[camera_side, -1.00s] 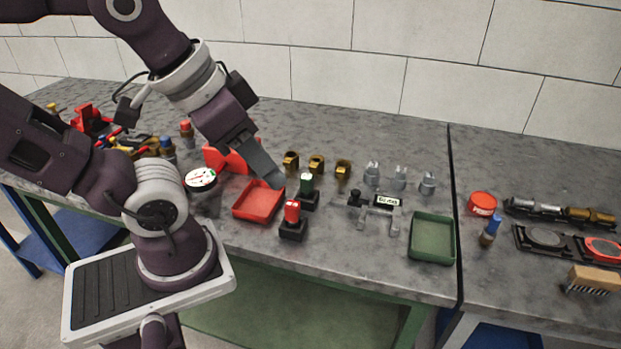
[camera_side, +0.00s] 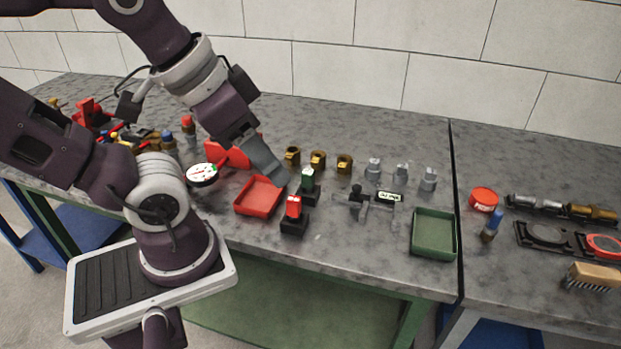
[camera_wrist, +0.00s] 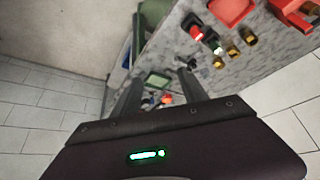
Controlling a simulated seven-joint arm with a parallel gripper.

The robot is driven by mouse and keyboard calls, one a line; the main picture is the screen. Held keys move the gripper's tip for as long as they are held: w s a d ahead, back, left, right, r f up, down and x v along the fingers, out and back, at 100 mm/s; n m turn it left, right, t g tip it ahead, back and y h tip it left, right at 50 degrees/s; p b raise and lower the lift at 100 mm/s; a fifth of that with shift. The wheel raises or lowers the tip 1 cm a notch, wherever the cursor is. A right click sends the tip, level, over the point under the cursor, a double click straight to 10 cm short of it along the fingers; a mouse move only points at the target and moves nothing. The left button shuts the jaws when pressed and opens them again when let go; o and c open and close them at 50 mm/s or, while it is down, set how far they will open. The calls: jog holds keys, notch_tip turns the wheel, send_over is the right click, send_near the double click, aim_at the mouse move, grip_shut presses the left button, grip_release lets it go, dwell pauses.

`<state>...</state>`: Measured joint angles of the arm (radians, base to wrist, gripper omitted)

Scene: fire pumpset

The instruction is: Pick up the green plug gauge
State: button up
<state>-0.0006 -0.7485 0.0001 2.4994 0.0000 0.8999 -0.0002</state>
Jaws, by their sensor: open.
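The green plug gauge (camera_side: 308,180) stands upright in a black holder on the grey bench, behind and right of a red plug gauge (camera_side: 293,207) in a similar holder. My gripper (camera_side: 277,178) is above the bench, just left of the green gauge in the side view. Its fingers overlap there, so the gap does not show. In the wrist view my gripper (camera_wrist: 161,78) has two fingers apart with nothing held between them. The red gauge (camera_wrist: 196,33) and the dark green gauge (camera_wrist: 212,43) lie up and right of the fingertips there.
A red tray (camera_side: 240,209) is left of the gauges. Several brass fittings (camera_side: 317,160) and grey fittings (camera_side: 401,173) stand behind. A grey stand with a label (camera_side: 366,204) and a green tray (camera_side: 416,247) are to the right. The bench front is mostly clear.

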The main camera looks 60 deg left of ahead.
jog(key=w+a+f+n+g, duration=0.2)
jog(key=w+a+n, duration=0.3)
jog(key=w, duration=0.4)
jog(key=n+g, duration=0.4)
send_over(308, 172)
jog(key=f, duration=1.2)
jog(key=shift+a+f, duration=0.25)
jog(key=shift+f, duration=0.1)
jog(key=f, duration=0.7)
jog(key=shift+d+f, duration=0.1)
jog(key=shift+d, duration=0.1)
grip_shut()
